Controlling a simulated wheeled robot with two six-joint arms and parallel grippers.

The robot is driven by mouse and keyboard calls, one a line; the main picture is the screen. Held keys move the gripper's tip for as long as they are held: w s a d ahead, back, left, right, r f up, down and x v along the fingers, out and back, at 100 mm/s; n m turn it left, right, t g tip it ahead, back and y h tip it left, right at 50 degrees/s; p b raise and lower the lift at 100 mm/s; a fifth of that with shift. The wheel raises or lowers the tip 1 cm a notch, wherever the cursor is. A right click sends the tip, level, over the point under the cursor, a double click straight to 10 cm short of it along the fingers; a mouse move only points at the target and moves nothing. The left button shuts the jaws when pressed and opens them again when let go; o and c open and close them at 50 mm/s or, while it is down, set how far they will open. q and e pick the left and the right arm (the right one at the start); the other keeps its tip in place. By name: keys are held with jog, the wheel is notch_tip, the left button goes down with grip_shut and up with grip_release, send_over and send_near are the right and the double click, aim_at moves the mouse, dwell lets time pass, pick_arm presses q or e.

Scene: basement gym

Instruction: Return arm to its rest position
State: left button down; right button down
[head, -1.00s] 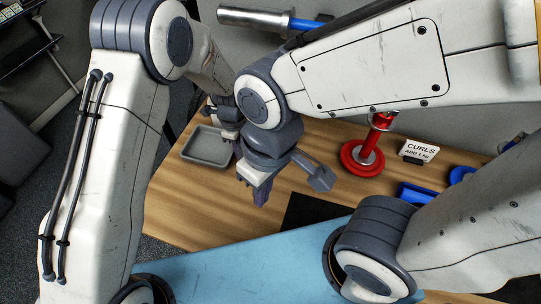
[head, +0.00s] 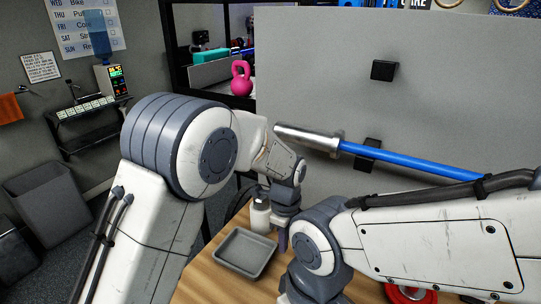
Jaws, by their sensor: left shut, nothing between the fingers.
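My left arm comes in from the left, bends at a large elbow and reaches down over the table. My left gripper (head: 283,240) is small and far off, just right of the grey tray, shut and empty. It is partly hidden behind my right arm's wrist. My right arm comes in from the right, and its wrist points down at the bottom middle. The fingers of my right gripper are cut off by the lower picture edge.
An empty grey tray (head: 244,253) and a white bottle (head: 260,216) stand on the wooden table (head: 204,280). A blue-handled bar (head: 410,163) is on the grey panel (head: 330,60) behind. A pink kettlebell (head: 241,78) sits on a rack. A grey bin (head: 55,205) stands at left.

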pick_arm(q)
jog(key=s+a+r+n, duration=0.3)
jog(key=s+n, duration=0.2)
jog(key=s, duration=0.3)
jog(key=s+a+r+n, duration=0.2)
jog(key=s+a+n, duration=0.1)
jog(key=s+n, duration=0.3)
jog(key=s+a+r+n+h, duration=0.1)
jog(key=s+a+r+n, duration=0.2)
jog(key=s, duration=0.7)
jog(key=n, duration=0.2)
jog(key=shift+s+a+r+n, duration=0.3)
jog(key=shift+s+r, duration=0.05)
